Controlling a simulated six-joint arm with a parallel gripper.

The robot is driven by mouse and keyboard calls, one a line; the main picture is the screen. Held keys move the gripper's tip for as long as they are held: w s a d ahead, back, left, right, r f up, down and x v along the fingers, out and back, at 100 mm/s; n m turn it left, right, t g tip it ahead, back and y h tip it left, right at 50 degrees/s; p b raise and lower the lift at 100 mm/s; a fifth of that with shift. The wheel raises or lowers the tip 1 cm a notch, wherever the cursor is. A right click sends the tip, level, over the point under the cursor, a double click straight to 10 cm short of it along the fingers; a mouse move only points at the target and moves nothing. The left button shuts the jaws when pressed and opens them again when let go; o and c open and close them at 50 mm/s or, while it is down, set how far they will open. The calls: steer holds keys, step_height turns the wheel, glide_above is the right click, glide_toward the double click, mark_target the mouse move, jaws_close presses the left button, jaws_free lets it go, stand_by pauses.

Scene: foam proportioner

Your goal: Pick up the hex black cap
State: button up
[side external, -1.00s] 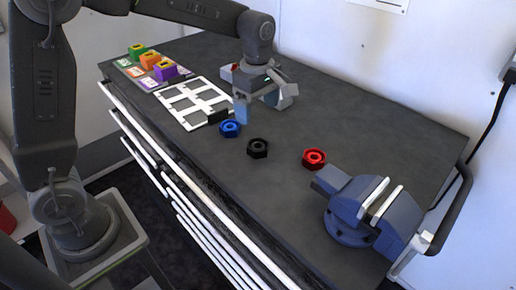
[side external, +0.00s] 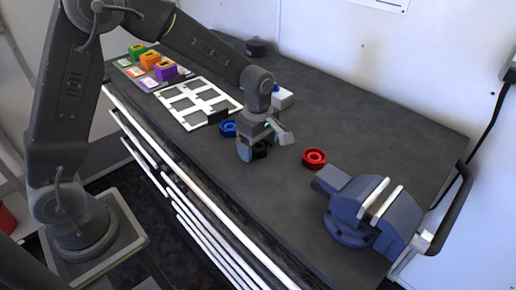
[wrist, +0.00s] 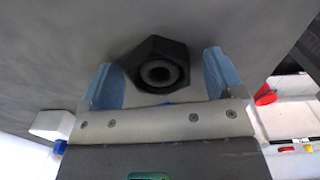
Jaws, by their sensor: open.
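The hex black cap (wrist: 158,64) lies on the dark bench top, with a round hole in its middle. In the wrist view it sits between and just beyond the two blue fingertips of my gripper (wrist: 163,78). In the side view my gripper (side external: 252,150) is over the cap, and only a dark part of the cap (side external: 262,151) shows beside the fingers. The fingers are apart with nothing held between them. I cannot tell the exact height of the fingertips above the bench.
A blue hex cap (side external: 228,129) lies left of my gripper and a red one (side external: 314,159) right of it. A blue vise (side external: 365,210) stands at the right. A white frame (side external: 190,103) and coloured blocks (side external: 160,66) are at the left. The back right of the bench is clear.

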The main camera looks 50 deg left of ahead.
steer(key=shift+c, duration=0.5)
steer(key=c, duration=0.9)
steer(key=shift+c, duration=0.3)
steer(key=shift+r, duration=0.2)
